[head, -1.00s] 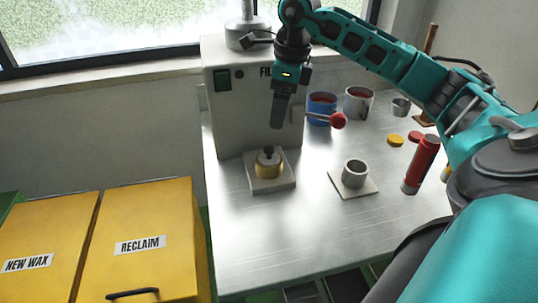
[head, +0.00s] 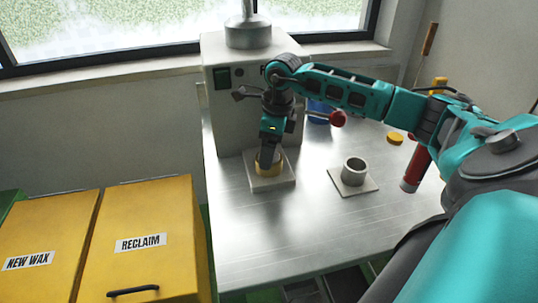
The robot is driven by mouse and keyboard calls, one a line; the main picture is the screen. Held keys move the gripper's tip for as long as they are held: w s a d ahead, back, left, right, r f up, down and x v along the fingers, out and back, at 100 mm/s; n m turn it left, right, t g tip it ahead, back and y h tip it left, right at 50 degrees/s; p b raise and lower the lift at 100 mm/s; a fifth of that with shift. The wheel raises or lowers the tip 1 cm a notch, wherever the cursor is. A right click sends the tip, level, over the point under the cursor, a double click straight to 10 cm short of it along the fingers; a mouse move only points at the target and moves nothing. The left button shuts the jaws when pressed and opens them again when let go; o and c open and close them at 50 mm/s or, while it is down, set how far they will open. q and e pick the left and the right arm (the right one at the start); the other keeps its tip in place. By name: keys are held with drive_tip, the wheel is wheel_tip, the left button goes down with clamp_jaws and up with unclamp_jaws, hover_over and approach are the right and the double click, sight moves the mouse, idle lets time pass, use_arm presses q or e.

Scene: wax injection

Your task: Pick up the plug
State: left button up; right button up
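A brass-coloured round piece (head: 262,168), which I take to be the plug, sits on a pale square plate (head: 284,183) at the foot of the grey machine. My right gripper (head: 267,160) points down directly over this piece, with its fingertips at the piece's top. The dark knob on top is hidden behind the fingers. I cannot tell whether the fingers are open or shut on it. My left gripper is not in view.
The grey machine (head: 222,110) stands right behind the gripper, with a red-knobbed lever (head: 337,118) at its right side. A metal ring (head: 354,171) stands on another square plate (head: 345,188). A red cylinder (head: 415,170) is at the right. The front of the metal table (head: 300,230) is clear.

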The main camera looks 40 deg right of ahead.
drive_tip(key=shift+r, duration=0.1)
drive_tip(key=c, duration=1.1)
